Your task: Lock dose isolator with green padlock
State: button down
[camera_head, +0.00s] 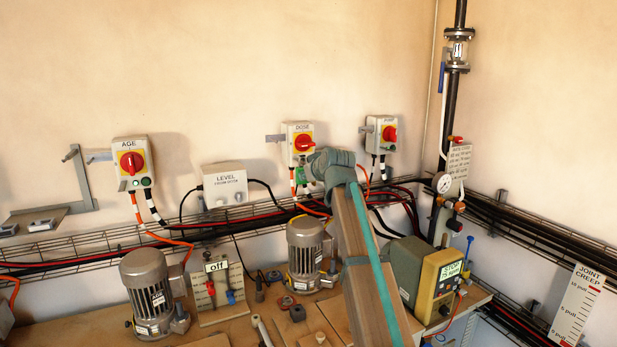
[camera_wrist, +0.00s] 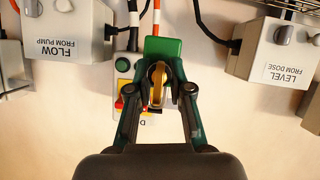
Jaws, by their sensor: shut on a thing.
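The dose isolator (camera_head: 298,144) is a pale wall box with a red knob on a yellow plate, on the back wall. My gripper (camera_head: 312,165) is just below and right of its lower edge. My gripper is shut on the green padlock (camera_wrist: 164,47), whose brass-coloured shackle (camera_wrist: 157,84) shows between the fingers in the wrist view. The padlock shows as a small green patch (camera_head: 301,174) under the isolator in the head view. The isolator (camera_wrist: 126,68) is partly hidden behind my gripper (camera_wrist: 160,62) in the wrist view. I cannot tell whether the shackle passes through anything.
The AGE isolator (camera_head: 131,162) is left and the PUMP isolator (camera_head: 381,134) right. The LEVEL box (camera_head: 225,184) is between AGE and DOSE. Cables hang below the boxes to a wire tray (camera_head: 75,256). Motors (camera_head: 149,290) and a yellow-fronted pump unit (camera_head: 440,283) stand on the bench.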

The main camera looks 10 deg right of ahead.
jog(key=shift+w+a, duration=0.1)
jog(key=shift+w, duration=0.35)
jog(key=c, duration=1)
grip_release()
jog(key=v, duration=1.2)
jog(key=shift+r, duration=0.1)
